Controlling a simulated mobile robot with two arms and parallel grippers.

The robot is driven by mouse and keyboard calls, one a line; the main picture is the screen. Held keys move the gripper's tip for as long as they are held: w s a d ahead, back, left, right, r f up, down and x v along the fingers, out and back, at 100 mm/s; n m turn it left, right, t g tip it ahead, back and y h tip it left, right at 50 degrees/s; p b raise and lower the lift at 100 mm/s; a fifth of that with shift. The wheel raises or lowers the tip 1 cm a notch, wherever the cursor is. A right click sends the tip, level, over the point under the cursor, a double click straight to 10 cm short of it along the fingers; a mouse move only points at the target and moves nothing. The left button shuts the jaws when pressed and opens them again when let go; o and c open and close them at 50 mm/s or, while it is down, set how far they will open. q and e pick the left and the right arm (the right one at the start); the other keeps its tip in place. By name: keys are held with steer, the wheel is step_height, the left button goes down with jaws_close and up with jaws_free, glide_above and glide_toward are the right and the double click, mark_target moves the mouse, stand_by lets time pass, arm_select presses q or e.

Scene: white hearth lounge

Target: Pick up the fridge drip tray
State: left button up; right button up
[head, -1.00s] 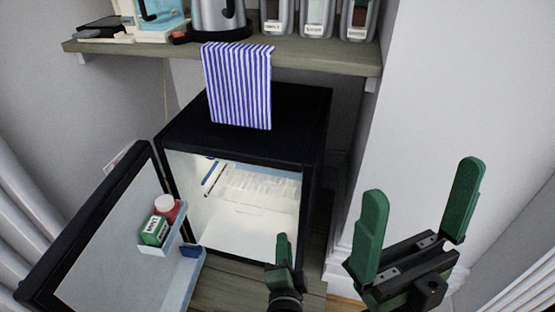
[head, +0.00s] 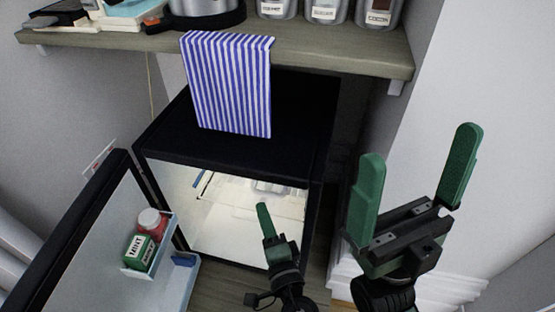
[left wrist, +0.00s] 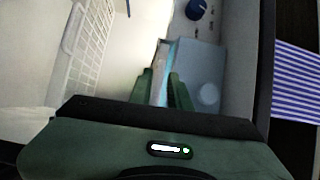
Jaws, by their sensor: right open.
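The small black fridge (head: 240,150) stands open with a lit white interior. My left gripper (head: 263,205) reaches into its opening in the head view, where only one green finger shows clearly. In the left wrist view, the left gripper's two green fingers (left wrist: 161,88) are close together on either side of a thin pale-blue edge (left wrist: 165,68). This may be the drip tray; I cannot tell whether the fingers press on it. A blue-grey panel (left wrist: 205,68) lies just beside it. My right gripper (head: 415,168) is open and empty, right of the fridge.
The fridge door (head: 85,240) is swung open at left, its door shelf (head: 165,255) holding a green mint box (head: 138,250) and a red jar (head: 152,222). A wire rack (left wrist: 88,45) shows inside the fridge.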

arm_select(q)
steer(key=b+x, duration=0.2)
steer(key=x, duration=0.4)
steer(key=shift+w, duration=0.2)
steer(key=shift+r, duration=0.1)
steer(key=shift+c, duration=0.4)
jaws_close()
